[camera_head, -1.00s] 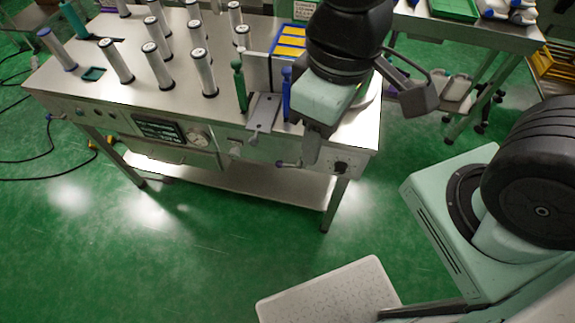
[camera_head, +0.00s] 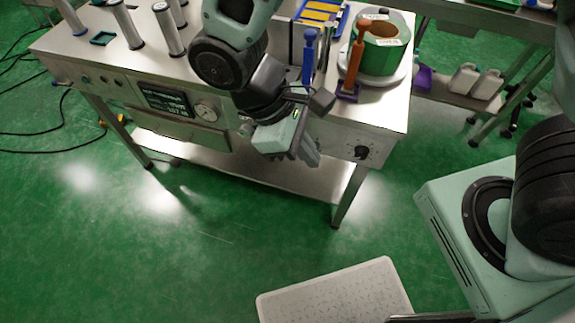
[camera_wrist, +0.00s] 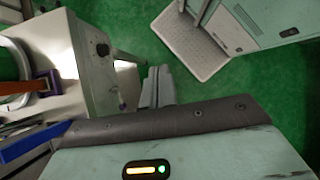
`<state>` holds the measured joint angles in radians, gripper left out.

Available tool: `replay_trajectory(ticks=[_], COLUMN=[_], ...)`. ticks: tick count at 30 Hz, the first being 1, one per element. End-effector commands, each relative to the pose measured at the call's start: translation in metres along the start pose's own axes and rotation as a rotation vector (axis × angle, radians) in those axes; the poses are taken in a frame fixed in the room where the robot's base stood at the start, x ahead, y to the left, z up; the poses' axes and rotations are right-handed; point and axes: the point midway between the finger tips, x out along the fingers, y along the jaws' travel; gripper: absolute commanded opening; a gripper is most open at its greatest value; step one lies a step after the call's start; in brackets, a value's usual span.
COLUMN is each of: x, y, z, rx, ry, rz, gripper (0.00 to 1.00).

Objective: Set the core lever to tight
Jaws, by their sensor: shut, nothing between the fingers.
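My gripper (camera_head: 313,158) is shut and empty, in front of the steel bench's front face near its right part. In the wrist view its grey fingers (camera_wrist: 158,76) are together over green floor, beside the bench front. A small lever-like part (camera_wrist: 122,104) sticks out from the bench face just left of the fingers, apart from them in the picture. It is small and dim, so its setting cannot be read. In the head view my gripper and wrist hide that part of the front.
A black knob (camera_head: 361,152) is on the bench front to the right. A blue-handled part (camera_head: 309,55), an orange-handled part (camera_head: 355,60) and a green roll (camera_head: 382,48) stand on the bench top (camera_head: 385,105). A gauge (camera_head: 205,111) is to the left.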

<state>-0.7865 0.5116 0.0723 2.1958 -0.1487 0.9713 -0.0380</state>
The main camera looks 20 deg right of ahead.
Motion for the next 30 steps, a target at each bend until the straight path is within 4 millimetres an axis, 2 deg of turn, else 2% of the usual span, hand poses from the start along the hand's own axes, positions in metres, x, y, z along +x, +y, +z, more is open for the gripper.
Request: replay_trajectory(ticks=[1, 8, 15, 21, 30], x=[0.024, 0.09, 0.153, 0.196, 0.239], y=[0.001, 0.019, 0.041, 0.059, 0.071], z=[-0.016, -0.061, -0.106, -0.143, -0.206], rx=[-0.025, -0.108, -0.177, -0.216, -0.236], ry=[-0.055, -0.288, -0.527, -0.715, -0.959], rz=[0.03, 0.199, 0.439, 0.684, 1.126], gripper=[0.0, 0.0, 0.0, 0.0, 0.0])
